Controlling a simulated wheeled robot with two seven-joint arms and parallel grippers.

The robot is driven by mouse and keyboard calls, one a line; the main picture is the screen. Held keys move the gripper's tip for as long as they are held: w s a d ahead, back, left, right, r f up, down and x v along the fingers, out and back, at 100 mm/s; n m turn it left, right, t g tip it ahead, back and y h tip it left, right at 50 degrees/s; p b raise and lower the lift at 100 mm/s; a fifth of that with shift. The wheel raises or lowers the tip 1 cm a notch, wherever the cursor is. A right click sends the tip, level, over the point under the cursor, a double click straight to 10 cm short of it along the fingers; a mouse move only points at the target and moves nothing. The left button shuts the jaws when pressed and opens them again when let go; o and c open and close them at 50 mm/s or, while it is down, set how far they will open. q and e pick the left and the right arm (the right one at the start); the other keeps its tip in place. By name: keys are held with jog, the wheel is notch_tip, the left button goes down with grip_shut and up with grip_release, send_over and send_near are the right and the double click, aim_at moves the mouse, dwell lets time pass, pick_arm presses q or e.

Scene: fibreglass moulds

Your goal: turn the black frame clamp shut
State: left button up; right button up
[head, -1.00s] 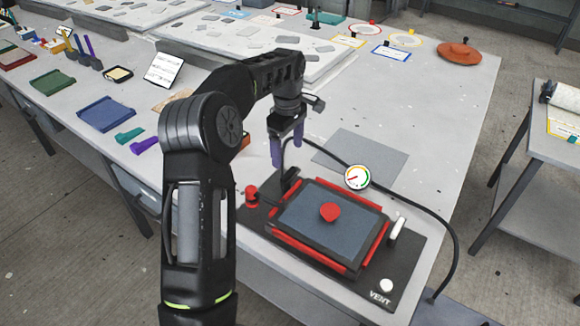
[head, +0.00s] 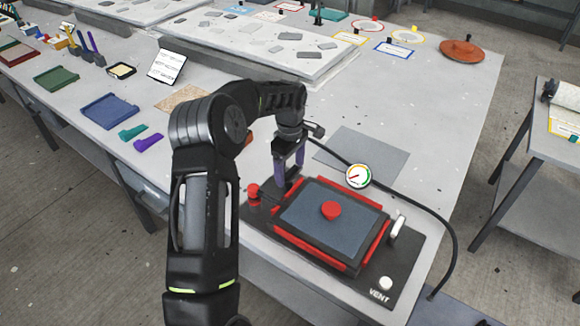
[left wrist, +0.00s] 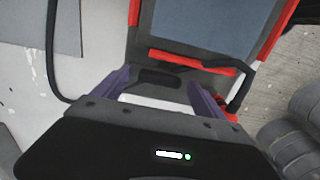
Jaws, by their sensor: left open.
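The black frame clamp (head: 295,181) stands at the far left edge of the dark-panelled fixture with red edge strips (head: 320,262); my fingers partly hide it in the head view. My left gripper (head: 289,171) is open, pointing down, its purple fingers low over the clamp. In the left wrist view, the clamp's dark end (left wrist: 158,78) shows between the two spread fingers (left wrist: 160,86), with a gap visible on each side. I cannot tell whether either finger touches it. My right gripper is not in view.
A red knob on a black lever (head: 252,191) sits close left of the clamp. A gauge (head: 358,176) and black hose (head: 452,235) lie behind and right.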

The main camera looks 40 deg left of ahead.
pick_arm(q)
jog(key=c, duration=1.4)
jog(key=shift+o, duration=0.2)
jog(key=shift+m, duration=0.3)
jog(key=m+b, duration=0.2)
jog(key=m, duration=0.1)
jog(key=shift+d, duration=0.1)
jog(key=m+b, duration=0.1)
jog(key=m, duration=0.3)
jog(key=shift+d+m, duration=0.1)
jog(key=shift+m, duration=0.2)
jog(key=m+b, duration=0.1)
jog(key=m, duration=0.4)
jog(key=shift+s+d, duration=0.15)
jog(key=shift+s+m+b, duration=0.15)
jog(key=shift+m+b, duration=0.15)
jog(key=shift+m, duration=2.2)
jog(key=o, duration=1.4)
jog(key=shift+c, duration=0.2)
